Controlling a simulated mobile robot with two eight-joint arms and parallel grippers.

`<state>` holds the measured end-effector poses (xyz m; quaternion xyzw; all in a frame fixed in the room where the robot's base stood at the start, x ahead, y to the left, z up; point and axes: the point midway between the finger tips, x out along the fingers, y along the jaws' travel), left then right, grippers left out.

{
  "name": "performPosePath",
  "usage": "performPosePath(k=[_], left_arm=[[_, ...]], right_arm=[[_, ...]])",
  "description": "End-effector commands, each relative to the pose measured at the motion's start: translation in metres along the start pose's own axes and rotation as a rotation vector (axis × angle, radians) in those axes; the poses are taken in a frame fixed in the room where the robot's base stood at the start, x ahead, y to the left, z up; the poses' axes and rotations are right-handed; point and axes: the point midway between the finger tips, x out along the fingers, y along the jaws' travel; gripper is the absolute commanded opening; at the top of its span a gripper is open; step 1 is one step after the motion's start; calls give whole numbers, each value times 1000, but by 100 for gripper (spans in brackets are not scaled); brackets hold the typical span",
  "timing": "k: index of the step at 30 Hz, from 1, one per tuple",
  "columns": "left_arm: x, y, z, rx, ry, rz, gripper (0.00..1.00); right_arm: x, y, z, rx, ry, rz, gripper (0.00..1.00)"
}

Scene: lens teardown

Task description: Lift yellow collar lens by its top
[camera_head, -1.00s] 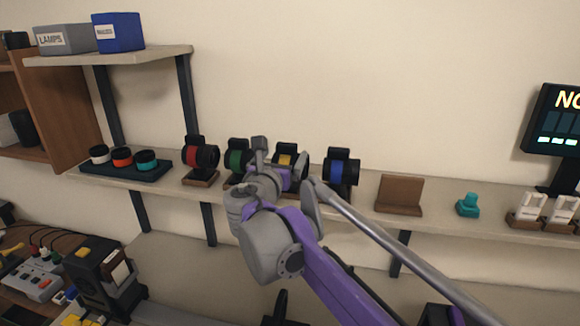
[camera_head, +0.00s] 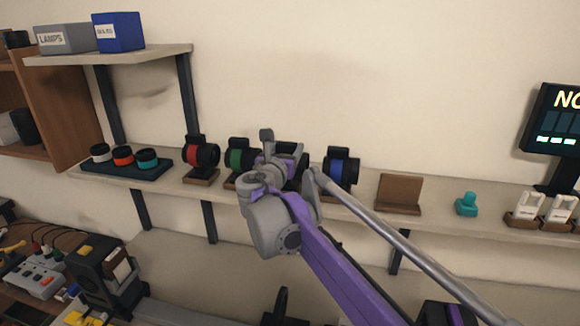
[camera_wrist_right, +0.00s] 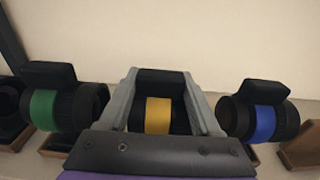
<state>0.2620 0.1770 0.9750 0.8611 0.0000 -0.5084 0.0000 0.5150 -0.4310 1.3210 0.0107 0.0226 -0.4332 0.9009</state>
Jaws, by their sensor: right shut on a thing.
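The yellow collar lens (camera_wrist_right: 158,115) is a black barrel with a yellow band, seen between the two grey fingers of my right gripper (camera_wrist_right: 160,85) in the right wrist view. The fingers are shut on the black block at its top. In the head view my right gripper (camera_head: 268,140) and wrist cover most of this lens; only dark parts show beside the wrist. Whether the lens is clear of its stand is hidden. My left gripper is not in view.
The red collar lens (camera_head: 197,153) and green collar lens (camera_head: 237,158) stand left on the shelf. The blue collar lens (camera_head: 337,170) is close on the right. Further right are an empty brown stand (camera_head: 399,192) and a teal piece (camera_head: 467,203). Wall space above is free.

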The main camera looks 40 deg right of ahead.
Motion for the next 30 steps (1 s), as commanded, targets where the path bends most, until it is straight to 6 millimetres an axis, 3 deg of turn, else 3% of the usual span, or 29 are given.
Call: performPosePath(k=[1, 6, 20, 26, 30], left_arm=[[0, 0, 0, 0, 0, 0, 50], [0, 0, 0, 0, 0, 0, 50], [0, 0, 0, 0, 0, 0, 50], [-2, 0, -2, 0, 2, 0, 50], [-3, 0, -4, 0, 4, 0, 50]], right_arm=[[0, 0, 0, 0, 0, 0, 32], [0, 0, 0, 0, 0, 0, 1], [0, 0, 5, 0, -1, 0, 0], [-2, 0, 29, 0, -1, 0, 0], [-3, 0, 57, 0, -1, -1, 0]])
